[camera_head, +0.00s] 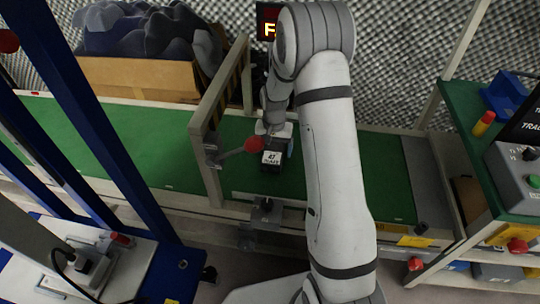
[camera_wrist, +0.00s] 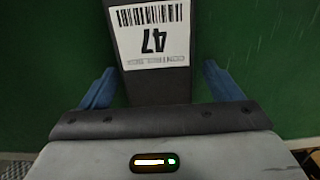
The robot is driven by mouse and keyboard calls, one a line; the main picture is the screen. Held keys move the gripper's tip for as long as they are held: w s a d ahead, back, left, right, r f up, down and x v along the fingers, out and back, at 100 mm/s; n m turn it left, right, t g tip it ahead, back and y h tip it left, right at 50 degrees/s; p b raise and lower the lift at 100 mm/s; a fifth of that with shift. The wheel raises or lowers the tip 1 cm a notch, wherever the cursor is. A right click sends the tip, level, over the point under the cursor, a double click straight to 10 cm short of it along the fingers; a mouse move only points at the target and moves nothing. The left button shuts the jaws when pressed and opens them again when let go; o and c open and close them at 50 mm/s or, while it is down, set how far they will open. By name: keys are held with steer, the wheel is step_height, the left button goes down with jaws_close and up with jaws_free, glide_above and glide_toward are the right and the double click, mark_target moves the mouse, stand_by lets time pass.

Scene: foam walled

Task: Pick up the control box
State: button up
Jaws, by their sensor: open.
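The control box (camera_head: 271,168) is a dark box with a white label reading 47, on the green belt below my arm. In the wrist view the control box (camera_wrist: 158,88) lies between the two blue fingers of my gripper (camera_wrist: 160,88), its barcode label upside down. The fingers are open, with green showing in a gap on each side of the box. In the head view my gripper (camera_head: 280,136) is over the box and partly hidden by my arm. I cannot tell the height of the fingertips against the box.
A post frame (camera_head: 206,140) with a red ball-ended lever (camera_head: 253,145) stands just left of the box. A cardboard box (camera_head: 140,78) of dark foam stands behind the belt. A shelf (camera_head: 465,110) with a grey button box (camera_head: 518,180) is at right.

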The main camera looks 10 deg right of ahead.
steer(key=shift+f, duration=0.15)
steer(key=shift+c, duration=0.2)
steer(key=c, duration=1.3)
